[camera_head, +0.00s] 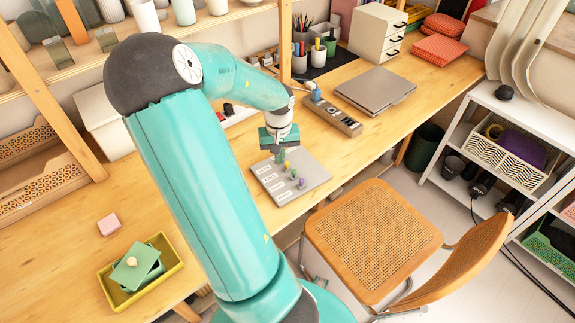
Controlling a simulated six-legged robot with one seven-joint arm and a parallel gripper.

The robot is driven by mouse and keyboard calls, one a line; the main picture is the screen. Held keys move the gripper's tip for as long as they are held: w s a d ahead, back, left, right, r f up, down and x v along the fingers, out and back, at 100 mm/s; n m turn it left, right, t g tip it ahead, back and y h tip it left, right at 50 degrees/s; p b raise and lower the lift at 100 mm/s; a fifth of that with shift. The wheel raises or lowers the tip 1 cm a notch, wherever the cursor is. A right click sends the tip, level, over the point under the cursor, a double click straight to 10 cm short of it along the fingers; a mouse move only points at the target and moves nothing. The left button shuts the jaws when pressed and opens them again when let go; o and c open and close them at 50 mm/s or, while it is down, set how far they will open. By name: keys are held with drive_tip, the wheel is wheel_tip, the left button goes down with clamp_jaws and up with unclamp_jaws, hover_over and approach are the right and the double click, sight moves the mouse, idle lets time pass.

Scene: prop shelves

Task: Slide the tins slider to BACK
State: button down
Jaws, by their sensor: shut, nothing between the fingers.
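A light grey slider board (312,172) lies on the wooden table near its front edge, right of my upper arm. It has several small coloured knobs in a slanting row, among them a yellow knob (287,164) and a purple knob (301,183). White labels run along its left side; they are too small to read, so I cannot tell which slider is the tins one. My gripper (281,155) points down over the board's far left part, close to the yellow knob. It is shut with nothing held. Whether it touches a knob or slot is not clear.
Behind the board lie a grey control box (348,122) and a closed laptop (376,90). A cane chair (373,225) stands in front of the table. At left are a yellow tray (172,279) with a green box and a pink block (109,225). Shelf uprights rise behind.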

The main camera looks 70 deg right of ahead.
sight(280, 173)
drive_tip(key=shift+f, duration=2.2)
drive_tip(key=shift+r, duration=0.1)
drive_tip(key=shift+r, duration=0.35)
drive_tip(key=shift+s+d, duration=0.6)
drive_tip(key=shift+d, duration=0.3)
drive_tip(key=shift+s+d, duration=0.55)
drive_tip(key=shift+d, duration=0.35)
drive_tip(key=shift+s+d, duration=0.6)
drive_tip(key=shift+d, duration=0.3)
drive_tip(key=shift+w+a, duration=0.15)
drive_tip(key=shift+a, duration=0.1)
